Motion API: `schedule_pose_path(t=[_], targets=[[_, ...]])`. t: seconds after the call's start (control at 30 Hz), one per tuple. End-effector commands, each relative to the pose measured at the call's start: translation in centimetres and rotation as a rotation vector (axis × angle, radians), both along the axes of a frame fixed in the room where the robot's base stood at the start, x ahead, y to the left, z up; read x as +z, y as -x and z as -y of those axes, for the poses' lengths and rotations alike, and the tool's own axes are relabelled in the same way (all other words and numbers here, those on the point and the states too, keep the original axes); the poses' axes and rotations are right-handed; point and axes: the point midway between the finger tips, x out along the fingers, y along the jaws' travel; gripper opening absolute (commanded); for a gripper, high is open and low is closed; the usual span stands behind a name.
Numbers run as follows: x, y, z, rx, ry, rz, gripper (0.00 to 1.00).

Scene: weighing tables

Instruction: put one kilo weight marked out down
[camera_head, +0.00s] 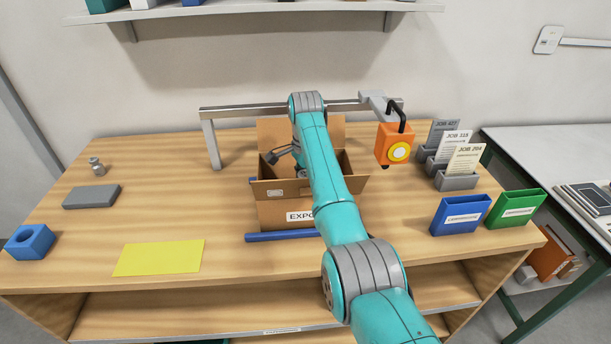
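A small metal weight (96,166) with a knob stands upright at the far left of the wooden table (215,215). Any marking on it is too small to read. A flat grey slab (91,197) lies just in front of it, and a yellow mat (160,258) lies near the front edge. My gripper (279,156) is over the open cardboard box (275,212), well to the right of the weight. My arm covers much of the gripper, so I cannot tell if it is open or holds anything.
A blue block with a hole (29,241) sits front left. A blue bar (285,236) lies before the box. A rail (260,111) and an orange hanging unit (394,146) stand behind. Card holders (455,180), blue (460,216) and green (516,210) bins stand right.

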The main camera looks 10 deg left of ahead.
Motion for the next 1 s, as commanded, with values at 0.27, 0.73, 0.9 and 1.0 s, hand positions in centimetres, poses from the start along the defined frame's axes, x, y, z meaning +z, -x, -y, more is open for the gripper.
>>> schedule_pose_path(t=[0.27,0.73,0.9,1.0], targets=[[0.0,-0.1,0.0,0.0,-0.001,0.003,0.0],[-0.5,0.0,0.0,0.0,-0.001,0.001,0.74],[-0.3,0.0,0.0,0.0,-0.001,0.001,0.74],[0.5,-0.1,0.1,-0.001,-0.001,0.003,0.74]])
